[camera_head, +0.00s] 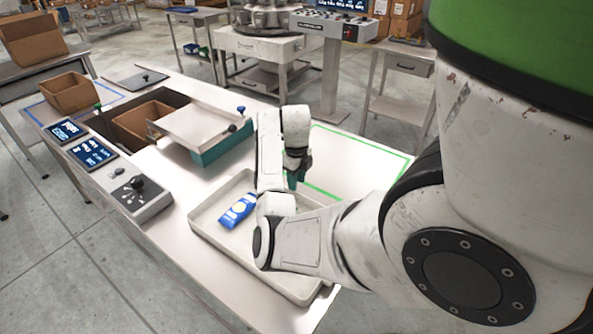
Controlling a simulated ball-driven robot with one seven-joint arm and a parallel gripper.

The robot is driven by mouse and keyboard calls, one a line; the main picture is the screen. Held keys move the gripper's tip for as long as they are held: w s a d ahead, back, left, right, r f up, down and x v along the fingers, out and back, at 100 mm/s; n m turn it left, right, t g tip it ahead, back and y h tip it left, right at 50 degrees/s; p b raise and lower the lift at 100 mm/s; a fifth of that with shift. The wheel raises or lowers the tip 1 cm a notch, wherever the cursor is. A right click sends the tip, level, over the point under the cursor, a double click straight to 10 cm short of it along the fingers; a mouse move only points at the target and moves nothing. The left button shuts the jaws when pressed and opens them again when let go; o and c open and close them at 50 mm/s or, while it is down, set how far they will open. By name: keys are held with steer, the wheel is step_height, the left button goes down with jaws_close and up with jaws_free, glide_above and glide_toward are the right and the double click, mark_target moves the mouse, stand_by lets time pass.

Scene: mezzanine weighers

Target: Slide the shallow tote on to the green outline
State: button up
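The shallow tote (213,238) is a pale, low-walled tray on the near part of the white bench.
A raised pale plate on a teal box (222,147) stands left of the outline. A recess with a cardboard box (146,119) and a control panel with a black knob (136,184) lie further left. The bench inside the outline looks clear where visible.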

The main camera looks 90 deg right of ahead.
mark_target(296, 192)
steer(key=shift+f, duration=3.6)
steer(key=shift+c, duration=0.4)
jaws_close()
